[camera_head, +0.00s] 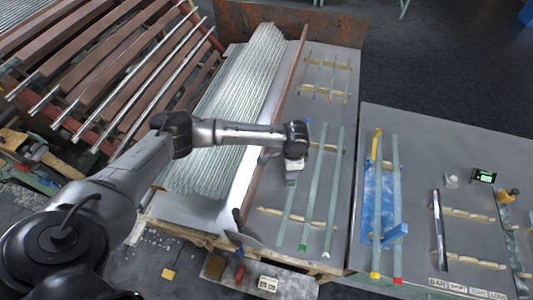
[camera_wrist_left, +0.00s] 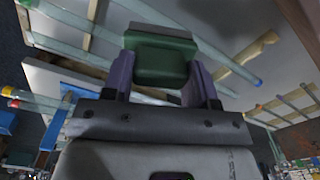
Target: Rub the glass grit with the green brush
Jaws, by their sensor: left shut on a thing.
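My left gripper (camera_head: 291,172) is shut on the green brush (camera_wrist_left: 162,60). In the left wrist view the brush's dark green block sits between the two purple-grey fingers. In the head view only a small bit of green shows under the wrist, above the left tube of the middle table; contact cannot be told. Small pale bits, perhaps glass grit (camera_head: 165,247), lie on the floor near the table's front left corner. No grit can be made out under the brush. My right gripper is not in view.
Glass tubes (camera_head: 314,190) with coloured ends lie on wooden strips beside the gripper. A dense bundle of tubes (camera_head: 235,90) lies left of a brown bar (camera_head: 275,125). The right table (camera_head: 440,140) holds more tubes (camera_head: 397,200) and a blue sheet (camera_head: 370,215).

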